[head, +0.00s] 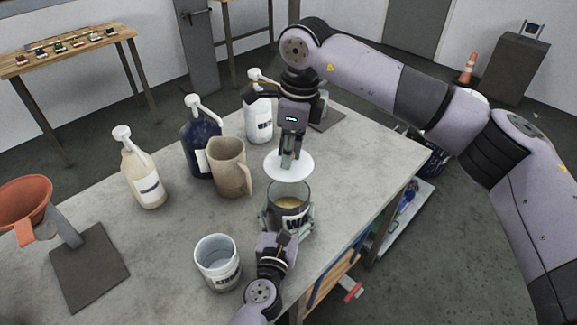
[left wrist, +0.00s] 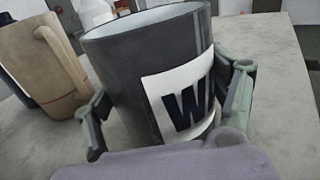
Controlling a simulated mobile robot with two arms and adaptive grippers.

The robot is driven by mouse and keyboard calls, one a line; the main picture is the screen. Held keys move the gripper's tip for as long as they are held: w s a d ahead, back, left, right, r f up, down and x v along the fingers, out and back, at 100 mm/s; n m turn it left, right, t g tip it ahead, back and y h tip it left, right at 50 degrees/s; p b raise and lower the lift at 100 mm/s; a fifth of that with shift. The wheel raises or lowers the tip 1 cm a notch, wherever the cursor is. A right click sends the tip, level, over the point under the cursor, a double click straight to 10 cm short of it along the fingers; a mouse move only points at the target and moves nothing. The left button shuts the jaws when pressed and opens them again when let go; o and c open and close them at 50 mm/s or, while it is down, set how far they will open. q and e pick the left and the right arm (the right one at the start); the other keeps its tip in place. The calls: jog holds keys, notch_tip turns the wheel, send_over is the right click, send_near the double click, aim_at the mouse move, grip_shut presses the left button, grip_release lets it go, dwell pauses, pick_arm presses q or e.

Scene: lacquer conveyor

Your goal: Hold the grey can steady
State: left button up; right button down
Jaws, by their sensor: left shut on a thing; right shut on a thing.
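The grey can (head: 275,213) stands upright on the table. It is open at the top, with yellowish contents inside and a white label with dark letters. My left gripper (head: 288,228) is shut around its sides from the front. In the left wrist view the can (left wrist: 125,75) sits between the two green-grey fingers, one on each side. My right gripper (head: 288,160) points down above and slightly behind the can, shut on a white round disc (head: 280,168). The disc is apart from the can's rim, and what joins it to the fingers is partly hidden.
On the grey table (head: 165,235) stand a white labelled can (head: 217,270), a beige jug (head: 228,168), and pump bottles in cream (head: 142,178), blue (head: 196,135) and white (head: 257,118). An orange funnel (head: 25,200) on a stand is at far left. The table's right side is clear.

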pick_arm(q)
jog(key=shift+r, duration=0.1)
pick_arm(e)
jog(key=shift+r, duration=0.25)
jog(key=shift+r, duration=0.15)
jog(key=shift+r, duration=2.4)
pick_arm(q)
jog(key=o, duration=1.7)
jog(key=shift+c, duration=0.2)
